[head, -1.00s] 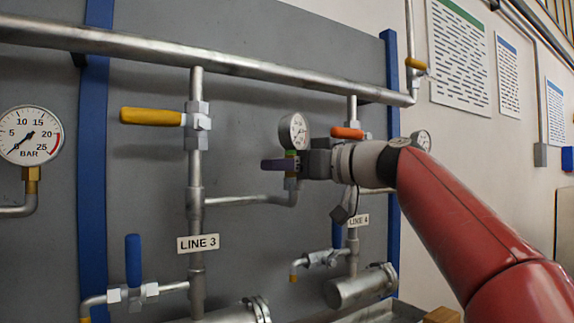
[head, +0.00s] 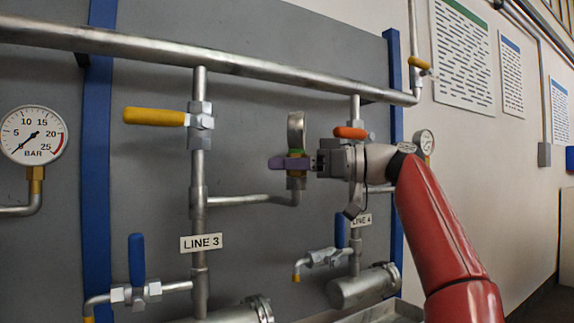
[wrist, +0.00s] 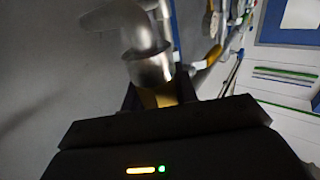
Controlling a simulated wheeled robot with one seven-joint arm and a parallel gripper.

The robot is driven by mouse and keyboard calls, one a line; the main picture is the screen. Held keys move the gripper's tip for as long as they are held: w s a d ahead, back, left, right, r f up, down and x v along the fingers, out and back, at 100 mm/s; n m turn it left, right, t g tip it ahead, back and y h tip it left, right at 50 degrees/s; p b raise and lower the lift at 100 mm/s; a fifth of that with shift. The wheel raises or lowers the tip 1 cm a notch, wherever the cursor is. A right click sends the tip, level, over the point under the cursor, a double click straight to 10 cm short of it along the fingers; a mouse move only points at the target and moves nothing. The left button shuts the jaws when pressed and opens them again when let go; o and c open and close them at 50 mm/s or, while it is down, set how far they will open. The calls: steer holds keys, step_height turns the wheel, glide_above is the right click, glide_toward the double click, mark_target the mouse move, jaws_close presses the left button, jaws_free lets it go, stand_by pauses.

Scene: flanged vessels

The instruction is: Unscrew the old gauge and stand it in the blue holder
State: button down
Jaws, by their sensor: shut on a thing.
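A round gauge (head: 296,132) stands upright on the end of a bent pipe between LINE 3 and LINE 4. In the head view it is seen nearly edge-on, so its dial is hidden. A green band shows just below its case. My gripper (head: 292,163), with purple fingers, is shut around the gauge's stem from the right. Whether the thread is loose cannot be told. I cannot make out the blue holder.
A yellow-handled valve (head: 154,117) is left of the gauge, and an orange handle (head: 350,133) is close to my wrist. The main pipe (head: 250,68) runs above. Another gauge (head: 424,142) is behind my arm, and a large BAR gauge (head: 32,135) is far left.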

steer(key=c, duration=1)
jaws_free()
steer(key=d, duration=0.7)
steer(key=shift+s+d, duration=0.3)
steer(key=shift+d, duration=0.1)
